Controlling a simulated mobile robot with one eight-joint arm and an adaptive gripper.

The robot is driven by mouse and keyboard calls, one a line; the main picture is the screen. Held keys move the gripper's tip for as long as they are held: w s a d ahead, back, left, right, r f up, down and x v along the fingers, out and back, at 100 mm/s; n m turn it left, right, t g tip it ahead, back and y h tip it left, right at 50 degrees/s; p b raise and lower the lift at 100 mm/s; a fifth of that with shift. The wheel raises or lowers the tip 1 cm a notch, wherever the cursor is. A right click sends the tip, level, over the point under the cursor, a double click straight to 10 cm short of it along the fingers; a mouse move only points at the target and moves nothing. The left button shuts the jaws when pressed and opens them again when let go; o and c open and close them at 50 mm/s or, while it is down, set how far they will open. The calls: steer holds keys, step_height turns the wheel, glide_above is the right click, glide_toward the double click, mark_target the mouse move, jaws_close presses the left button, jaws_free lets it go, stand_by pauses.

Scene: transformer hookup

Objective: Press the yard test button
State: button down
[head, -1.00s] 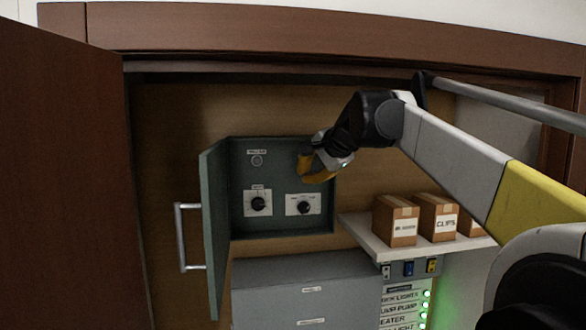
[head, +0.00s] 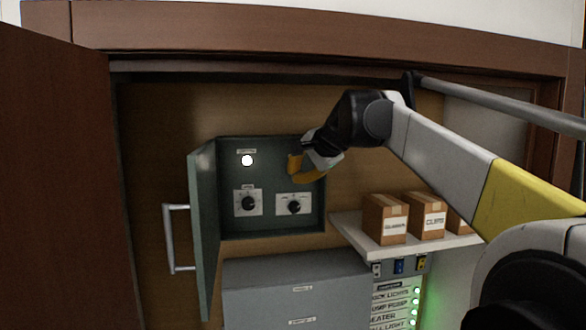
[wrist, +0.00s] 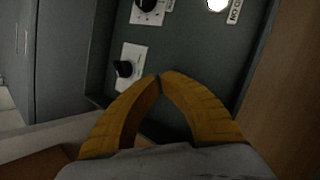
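An open grey-green cabinet (head: 268,228) shows a panel with two black dial knobs, the left knob (head: 248,204) and the right knob (head: 295,207). Above the left knob is a small round light (head: 247,160), glowing white; it also shows at the top edge of the wrist view (wrist: 217,4), beside a partly cut-off label. My gripper (head: 293,166) is in front of the panel's upper right part. In the wrist view its two yellow fingers (wrist: 160,78) meet at the tips with nothing between them. I cannot make out a button labelled as the yard test; my gripper may hide it.
The cabinet's door (head: 204,225) stands open at the left with a metal handle (head: 170,238). Boxes (head: 385,220) stand on a white shelf (head: 345,226) at right. Below it are small switches (head: 398,266) and green-lit labels. A grey cabinet (head: 290,275) is below.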

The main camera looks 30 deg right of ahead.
steer(key=shift+s+a, duration=0.15)
steer(key=shift+s, duration=0.4)
steer(key=shift+s+a, duration=0.25)
steer(key=shift+s, duration=0.55)
steer(key=shift+s+a, duration=0.2)
steer(key=shift+s, duration=0.6)
steer(key=shift+s+a, duration=0.25)
steer(key=shift+s, duration=0.55)
